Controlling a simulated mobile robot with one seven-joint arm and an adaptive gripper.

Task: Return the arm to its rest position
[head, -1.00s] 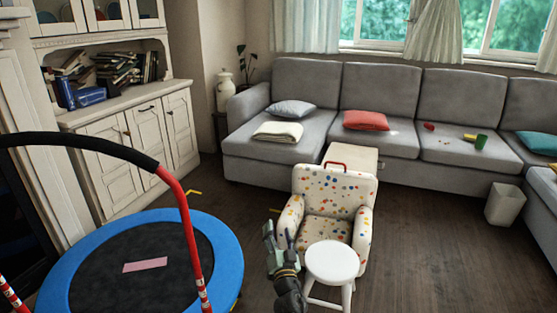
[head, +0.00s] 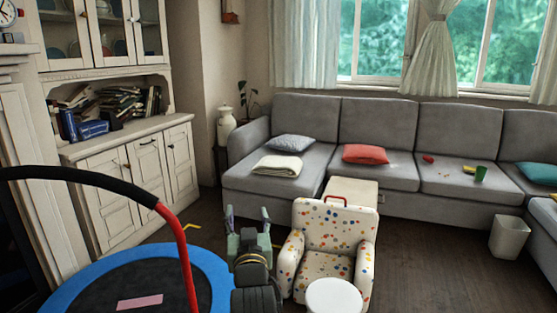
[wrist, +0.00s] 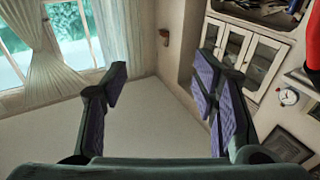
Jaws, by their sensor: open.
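My gripper (head: 247,218) is raised in the lower middle of the head view, with its fingers pointing up and spread apart. In the head view it appears just left of the spotted armchair (head: 331,235). In the wrist view my gripper (wrist: 165,88) is open, with nothing between its purple-lined finger pads. Beyond the fingers, the wrist view shows wall, curtain and a glass-door cabinet (wrist: 246,55).
A blue-rimmed trampoline (head: 213,270) with a red and black handle (head: 183,255) is at the lower left. A white stool (head: 334,296) stands before the armchair. A grey sofa (head: 375,174) lines the back, and a white bin (head: 509,236) stands right. Dark floor (head: 430,260) is clear between.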

